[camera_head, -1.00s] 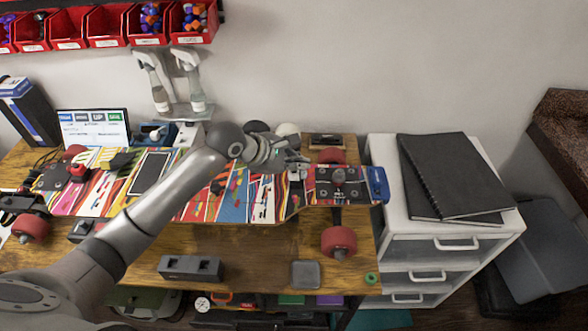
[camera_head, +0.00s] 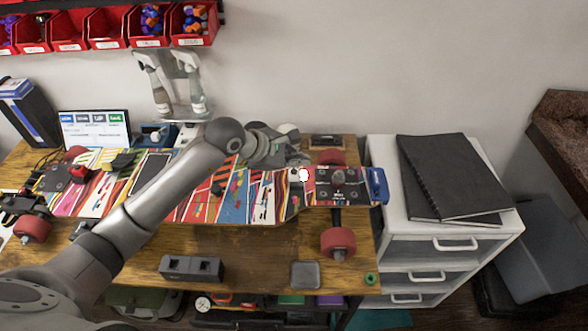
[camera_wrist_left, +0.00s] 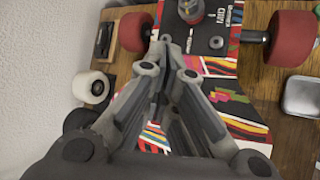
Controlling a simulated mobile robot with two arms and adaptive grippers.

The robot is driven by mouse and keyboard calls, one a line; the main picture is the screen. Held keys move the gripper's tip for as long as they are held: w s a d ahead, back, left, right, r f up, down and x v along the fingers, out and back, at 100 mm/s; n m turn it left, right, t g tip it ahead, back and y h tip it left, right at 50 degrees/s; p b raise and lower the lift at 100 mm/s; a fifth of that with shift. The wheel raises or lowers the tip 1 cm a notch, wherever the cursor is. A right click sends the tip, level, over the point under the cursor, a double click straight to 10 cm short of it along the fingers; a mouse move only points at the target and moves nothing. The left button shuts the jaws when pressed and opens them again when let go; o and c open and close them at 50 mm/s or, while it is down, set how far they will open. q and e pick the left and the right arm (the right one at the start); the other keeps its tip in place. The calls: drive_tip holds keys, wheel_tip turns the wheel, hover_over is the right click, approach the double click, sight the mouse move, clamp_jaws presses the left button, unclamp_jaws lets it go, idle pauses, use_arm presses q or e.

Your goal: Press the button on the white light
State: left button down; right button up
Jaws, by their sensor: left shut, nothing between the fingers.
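A small bright white spot, which looks like the lit white light (camera_head: 303,174), shows on the colourful skateboard (camera_head: 255,205) just left of its right-hand truck. Its button is too small to make out. My left gripper (camera_head: 300,158) is just behind the bright spot, above the board's far edge, and appears apart from it. In the left wrist view its fingers (camera_wrist_left: 164,45) are shut with nothing between them, over the board's graphics (camera_wrist_left: 245,118). I cannot pick out the light for sure in that view. My right gripper is not in view.
Red wheels (camera_head: 338,242) stick out from the board. A grey box (camera_head: 191,268) and grey tray (camera_head: 305,274) lie on the wooden table's near side. White drawers (camera_head: 450,218) with black notebooks (camera_head: 452,175) stand right. White wheels (camera_wrist_left: 90,87) sit near the wall.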

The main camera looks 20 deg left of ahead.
use_arm(q)
wheel_tip(320, 180, up, 6)
drive_tip(key=p, duration=0.3)
idle(0.4)
